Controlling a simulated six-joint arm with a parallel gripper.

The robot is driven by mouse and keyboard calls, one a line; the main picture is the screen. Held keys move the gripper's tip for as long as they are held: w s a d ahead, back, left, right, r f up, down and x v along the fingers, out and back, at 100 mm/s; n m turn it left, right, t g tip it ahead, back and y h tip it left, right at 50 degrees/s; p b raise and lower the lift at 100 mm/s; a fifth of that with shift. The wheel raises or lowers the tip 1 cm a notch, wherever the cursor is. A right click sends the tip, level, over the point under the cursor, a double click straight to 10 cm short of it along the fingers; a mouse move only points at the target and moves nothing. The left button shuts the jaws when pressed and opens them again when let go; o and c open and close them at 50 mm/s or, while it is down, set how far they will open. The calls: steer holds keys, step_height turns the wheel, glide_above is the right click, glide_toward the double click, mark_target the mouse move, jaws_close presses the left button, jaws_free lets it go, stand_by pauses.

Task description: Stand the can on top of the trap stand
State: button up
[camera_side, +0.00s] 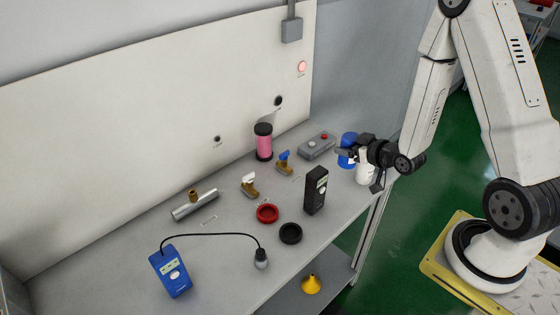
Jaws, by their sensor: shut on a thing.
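A white cylinder, which I take as the can (365,169), is partly hidden by my gripper at the right end of the bench. My gripper (362,163) is shut on it, with a dark finger on either side. I cannot tell whether its base touches the bench. A pink cylinder with a black cap and base, probably the trap stand (263,142), stands upright near the back wall, to the left of my gripper. Nothing rests on its top. A blue cylinder (348,140) is just behind the gripper, partly covered by it.
A grey button box (317,146) and brass valves (284,162) lie between the pink cylinder and my gripper. A black meter (316,190) stands in front. Red (267,213) and black (290,233) rings, a pipe tee (194,204) and a blue meter (171,271) lie further left.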

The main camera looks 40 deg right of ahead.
steer(key=w+a+r+n+y, duration=0.25)
steer(key=w+a+r, duration=0.35)
steer(key=a, duration=0.4)
steer(key=w+a+r+n+y, duration=0.2)
steer(key=w+a+r+y, duration=0.15)
steer(key=a+r, duration=0.5)
steer(key=s+a+f, duration=0.1)
steer(key=a+f, duration=0.3)
steer(key=a, duration=0.3)
steer(key=a+f, duration=0.3)
steer(key=a, duration=0.4)
steer(key=s+a+f+h, duration=0.1)
steer(key=s+a+f, duration=0.8)
steer(key=f, duration=0.1)
steer(key=shift+a+f+m+h, duration=0.2)
steer(key=shift+f+m+h, duration=0.1)
steer(key=shift+m, duration=0.05)
steer(key=shift+f, duration=2.25)
